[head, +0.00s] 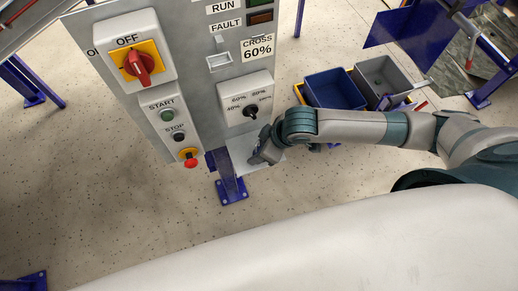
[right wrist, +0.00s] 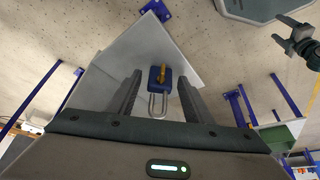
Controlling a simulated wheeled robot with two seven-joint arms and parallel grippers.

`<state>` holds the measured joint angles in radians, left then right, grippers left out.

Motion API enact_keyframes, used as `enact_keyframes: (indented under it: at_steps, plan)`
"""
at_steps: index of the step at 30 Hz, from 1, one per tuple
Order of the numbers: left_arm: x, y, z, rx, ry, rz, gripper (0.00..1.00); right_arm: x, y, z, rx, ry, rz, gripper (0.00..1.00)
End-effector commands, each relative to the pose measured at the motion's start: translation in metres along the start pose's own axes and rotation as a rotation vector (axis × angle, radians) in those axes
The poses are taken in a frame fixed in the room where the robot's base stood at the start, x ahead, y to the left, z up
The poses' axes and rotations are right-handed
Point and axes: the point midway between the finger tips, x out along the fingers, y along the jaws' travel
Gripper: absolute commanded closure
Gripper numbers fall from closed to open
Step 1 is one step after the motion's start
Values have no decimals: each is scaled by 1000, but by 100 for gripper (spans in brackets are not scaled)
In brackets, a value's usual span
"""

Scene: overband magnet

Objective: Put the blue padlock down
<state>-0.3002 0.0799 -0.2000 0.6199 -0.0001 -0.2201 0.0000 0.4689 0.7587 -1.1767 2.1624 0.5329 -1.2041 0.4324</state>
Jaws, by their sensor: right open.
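The blue padlock (right wrist: 154,76) shows in the right wrist view, with its metal shackle (right wrist: 157,105) towards my palm and a brass-coloured part on it. It appears to lie on a light grey plate (right wrist: 178,52). My right gripper (right wrist: 160,85) is open, with one finger on each side of the padlock and gaps showing. In the head view my right gripper (head: 262,158) is low beside the control panel, over the plate (head: 240,147), and the padlock is hidden. What looks like my left gripper (right wrist: 287,32) shows at the right edge of the wrist view, fingers apart.
The grey control panel (head: 204,105) with a red OFF switch (head: 139,64) and a selector (head: 249,110) stands left of my right arm. A blue bin (head: 332,90) and a grey bin (head: 384,80) stand behind the arm. A blue post foot (head: 231,192) is below. Open floor lies at left.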

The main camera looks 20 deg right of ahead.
Motion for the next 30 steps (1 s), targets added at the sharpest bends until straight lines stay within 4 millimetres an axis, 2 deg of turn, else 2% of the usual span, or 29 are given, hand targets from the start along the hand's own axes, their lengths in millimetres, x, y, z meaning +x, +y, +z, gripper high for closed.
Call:
enact_keyframes:
  at_steps: [8,21,30]
  plan:
    - [4,0,0,0,0,0,33,-31,0,0,-1,1,1,54]
    - [10,0,1,0,0,0,33,-104,1,0,0,1,1,54]
    - [10,0,1,0,1,0,33,-118,0,0,2,-1,0,54]
